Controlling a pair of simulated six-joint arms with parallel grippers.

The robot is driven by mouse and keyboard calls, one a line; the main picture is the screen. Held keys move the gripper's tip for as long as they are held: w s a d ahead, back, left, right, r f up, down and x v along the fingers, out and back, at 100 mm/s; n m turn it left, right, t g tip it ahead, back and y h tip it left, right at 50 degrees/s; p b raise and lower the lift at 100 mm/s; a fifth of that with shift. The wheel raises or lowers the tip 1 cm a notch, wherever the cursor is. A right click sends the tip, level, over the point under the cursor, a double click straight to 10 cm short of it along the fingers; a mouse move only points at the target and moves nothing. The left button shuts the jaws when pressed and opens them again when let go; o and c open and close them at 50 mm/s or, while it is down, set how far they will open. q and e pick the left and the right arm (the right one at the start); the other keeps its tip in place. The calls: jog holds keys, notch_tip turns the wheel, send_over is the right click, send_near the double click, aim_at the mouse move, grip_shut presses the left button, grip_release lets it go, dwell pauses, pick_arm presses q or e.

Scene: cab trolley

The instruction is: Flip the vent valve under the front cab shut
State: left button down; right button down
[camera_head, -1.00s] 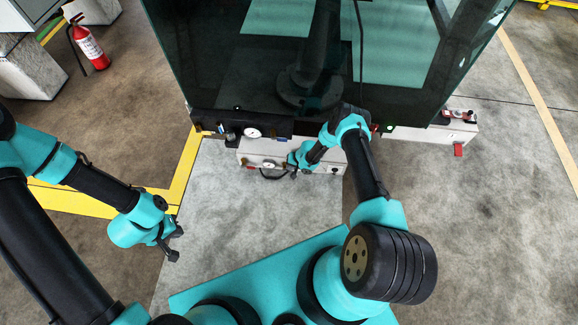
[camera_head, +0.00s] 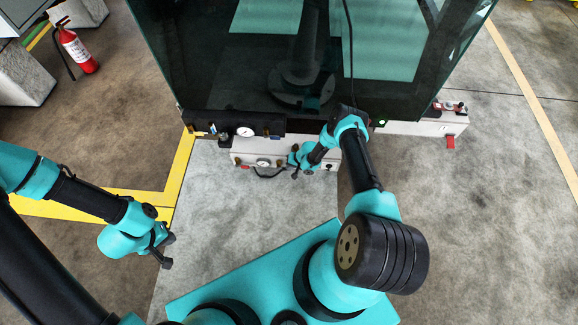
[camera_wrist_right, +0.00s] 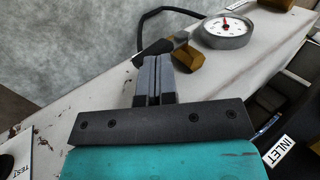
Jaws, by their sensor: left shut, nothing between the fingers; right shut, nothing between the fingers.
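The glazed front cab (camera_head: 290,50) fills the top middle of the head view. A pale box (camera_head: 241,156) with a small gauge (camera_head: 263,163) sits below its front edge. My right gripper (camera_head: 295,174) is beside this box. In the right wrist view it (camera_wrist_right: 155,75) is shut and empty, its tips close to a dark handle (camera_wrist_right: 160,50) by a brass fitting (camera_wrist_right: 188,62). I cannot tell whether they touch, or whether this is the vent valve. My left gripper (camera_head: 166,254) is shut and empty over the floor at left, away from the cab.
A round gauge (camera_wrist_right: 228,30) is right of the brass fitting, and a black hose (camera_wrist_right: 150,18) curves behind. An INLET label (camera_wrist_right: 280,151) is at lower right. A fire extinguisher (camera_head: 77,50) stands far left. Bare floor (camera_head: 220,220) lies between my arms.

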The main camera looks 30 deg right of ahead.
dwell(0.4)
jog(key=shift+w+a+r, duration=0.1)
jog(key=shift+a+r, duration=0.05)
jog(key=shift+r, duration=0.4)
jog(key=r, duration=0.3)
jog(key=shift+d+r, duration=0.2)
jog(key=s+d+r, duration=0.4)
jog(key=d, duration=0.2)
jog(key=shift+d+r, duration=0.25)
jog(key=shift+r, duration=0.15)
jog(key=shift+s, duration=0.1)
